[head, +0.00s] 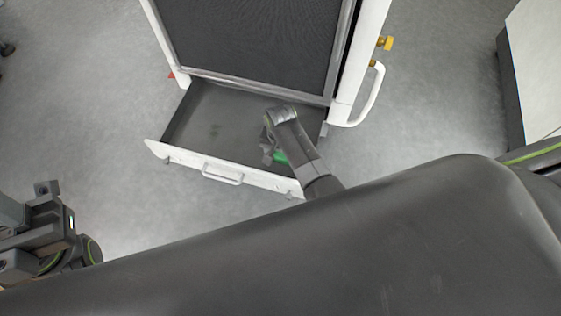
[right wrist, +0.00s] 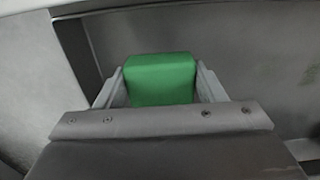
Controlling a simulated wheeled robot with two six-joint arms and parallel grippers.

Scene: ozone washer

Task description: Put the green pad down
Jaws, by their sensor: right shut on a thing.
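The green pad (right wrist: 161,80) sits between the two fingers of my right gripper (right wrist: 160,92) in the right wrist view. The right gripper is shut on it. In the head view only a small green part of the pad (head: 280,156) shows beside my right gripper (head: 268,154); the rest is hidden by the gripper and wrist. The gripper is over the right part of an open grey drawer (head: 212,125). I cannot tell whether the pad touches the drawer floor. My left gripper (head: 30,228) is at the lower left, away from the drawer; its fingers are unclear.
The drawer's white front (head: 180,157) has a handle (head: 222,173). The washer cart (head: 255,35) with a dark mesh top stands behind it, with a white side handle (head: 373,95) at right. A white cabinet (head: 535,60) is at far right. Grey floor (head: 90,90) is clear at left.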

